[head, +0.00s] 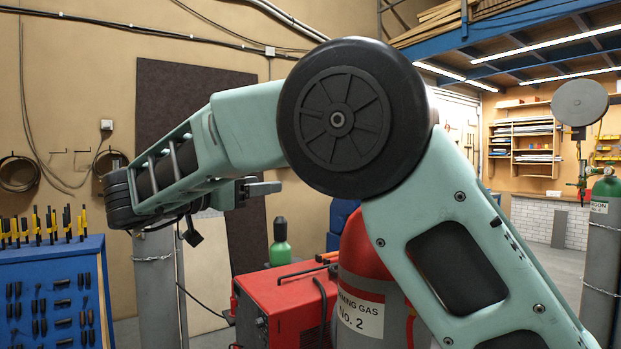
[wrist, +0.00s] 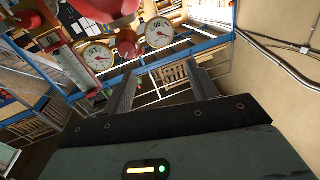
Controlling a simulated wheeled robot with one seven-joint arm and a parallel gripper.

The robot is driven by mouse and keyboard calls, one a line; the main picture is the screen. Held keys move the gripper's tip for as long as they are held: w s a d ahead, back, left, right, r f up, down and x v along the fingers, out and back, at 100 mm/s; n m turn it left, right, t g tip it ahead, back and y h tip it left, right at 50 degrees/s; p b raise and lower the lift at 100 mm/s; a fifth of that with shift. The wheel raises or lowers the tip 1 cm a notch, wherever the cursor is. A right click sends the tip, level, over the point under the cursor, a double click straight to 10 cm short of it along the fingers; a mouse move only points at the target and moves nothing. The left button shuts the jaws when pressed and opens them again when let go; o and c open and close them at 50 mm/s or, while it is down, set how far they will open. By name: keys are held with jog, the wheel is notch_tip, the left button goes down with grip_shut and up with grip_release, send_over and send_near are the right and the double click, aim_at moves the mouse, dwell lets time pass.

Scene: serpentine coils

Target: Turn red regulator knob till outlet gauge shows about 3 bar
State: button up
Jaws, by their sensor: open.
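In the wrist view, two round white-faced gauges, one on the left (wrist: 98,57) and one on the right (wrist: 159,33), stand beyond my fingers. A red round part, which looks like the regulator knob (wrist: 127,43), sits between them. Both dials have red needles, but their scales are too small to read, and I cannot tell which is the outlet gauge. My gripper (wrist: 163,82) is open, with nothing between its fingers and apart from the knob. In the head view my gripper (head: 262,188) shows side-on left of my elbow; I cannot make out the knob and gauges there.
A red-topped gas cylinder marked No. 2 (head: 361,310) stands partly behind my arm. A red machine (head: 285,310) and a green-topped cylinder (head: 280,252) are beside it. A blue tool rack (head: 55,290) is at left. Another cylinder (head: 601,250) stands at far right.

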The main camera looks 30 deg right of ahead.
jog(key=s+a+m+g, duration=0.2)
jog(key=s+g, duration=0.2)
jog(key=w+d+p, duration=0.1)
jog(key=d+p, duration=0.4)
jog(key=d, duration=1.2)
jog(key=shift+d+r, duration=0.1)
jog(key=c, duration=1)
